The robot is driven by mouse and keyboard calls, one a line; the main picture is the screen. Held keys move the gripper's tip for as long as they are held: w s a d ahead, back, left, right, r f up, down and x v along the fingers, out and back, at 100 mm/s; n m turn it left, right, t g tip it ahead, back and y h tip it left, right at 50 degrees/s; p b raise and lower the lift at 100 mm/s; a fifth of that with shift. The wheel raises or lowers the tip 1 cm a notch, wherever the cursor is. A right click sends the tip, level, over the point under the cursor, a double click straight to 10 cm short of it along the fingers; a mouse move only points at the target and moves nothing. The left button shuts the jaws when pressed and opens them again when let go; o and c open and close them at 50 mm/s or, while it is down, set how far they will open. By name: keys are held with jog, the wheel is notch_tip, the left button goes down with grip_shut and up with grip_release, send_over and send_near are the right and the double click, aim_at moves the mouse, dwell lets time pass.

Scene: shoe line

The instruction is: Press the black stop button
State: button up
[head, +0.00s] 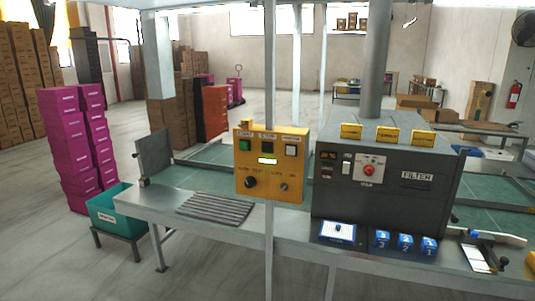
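The yellow control box (270,165) is mounted on a thin metal post in the middle of the head view. Its top row has a green button on the left, a black stop button (268,147) in the middle and a white button on the right, each under a small label. The label above the black button seems to read STOP. Lower down are a large black knob (250,182) and a smaller grey knob. Nothing covers the black button. My gripper is not in view.
A dark grey machine (385,190) with a red knob (369,170) stands close to the box's right. Blue numbered blocks (405,242) and a white-topped pad (338,231) lie before it on the metal table (280,229). A teal bin (112,215) and magenta boxes (76,170) stand left.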

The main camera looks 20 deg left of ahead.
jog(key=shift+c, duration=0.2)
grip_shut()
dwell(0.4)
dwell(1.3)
